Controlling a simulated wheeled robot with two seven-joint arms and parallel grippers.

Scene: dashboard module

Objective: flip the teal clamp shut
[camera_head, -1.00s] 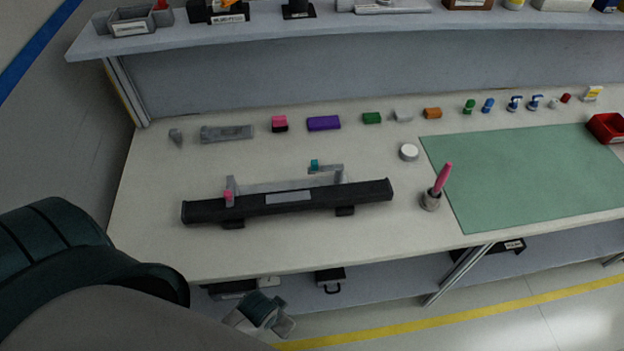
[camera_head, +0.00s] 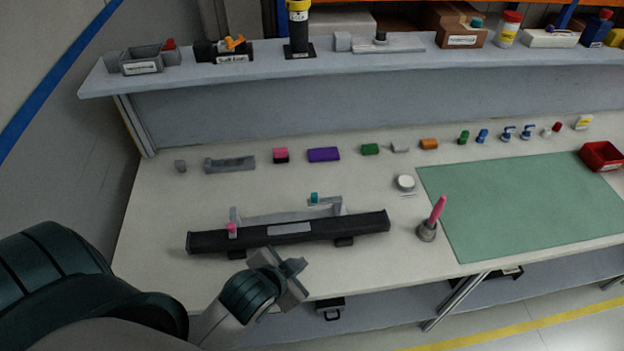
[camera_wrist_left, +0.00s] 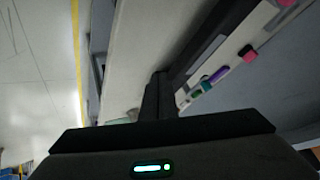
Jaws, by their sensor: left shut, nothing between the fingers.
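The teal clamp (camera_head: 314,198) is a small block on a grey bracket behind the long black dashboard module (camera_head: 340,226), right of its middle. It appears to stand up; its hinge is too small to make out. A pink clamp (camera_head: 232,230) sits at the module's left end. My left gripper (camera_head: 294,268) is in front of the module near the table's front edge, apart from the teal clamp. In the left wrist view its dark fingers (camera_wrist_left: 160,95) are together and empty. My right gripper is not in view.
Small coloured blocks, such as a purple one (camera_head: 323,154), line the back of the table. A pink pen in a holder (camera_head: 427,232) stands right of the module, beside a green mat (camera_head: 520,205). A loaded shelf (camera_head: 300,75) runs above the back.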

